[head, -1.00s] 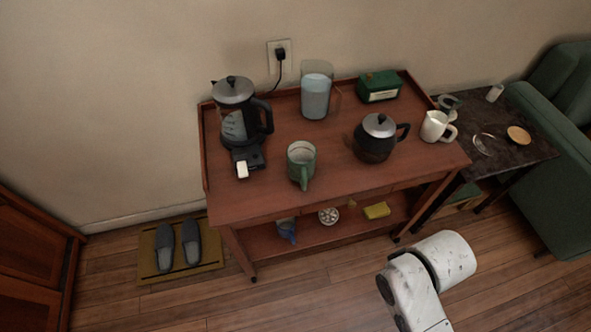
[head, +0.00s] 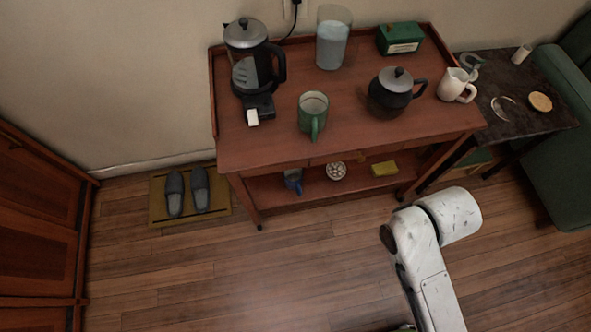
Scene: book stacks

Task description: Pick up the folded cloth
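A small yellow block-like item (head: 384,168) lies on the lower shelf of the wooden cart, toward its right end. It is too small to tell whether it is the folded cloth or a sponge. No other thing in view looks clearly like a folded cloth. My white arm shows at the lower right, in front of the cart's right end. My gripper is not in view.
The cart's top (head: 260,145) holds a coffee maker (head: 250,65), a glass pitcher (head: 332,45), a green mug (head: 312,115), a teapot (head: 393,90) and a green box (head: 400,39). Slippers (head: 186,191) lie on a mat at left. The floor in front is clear.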

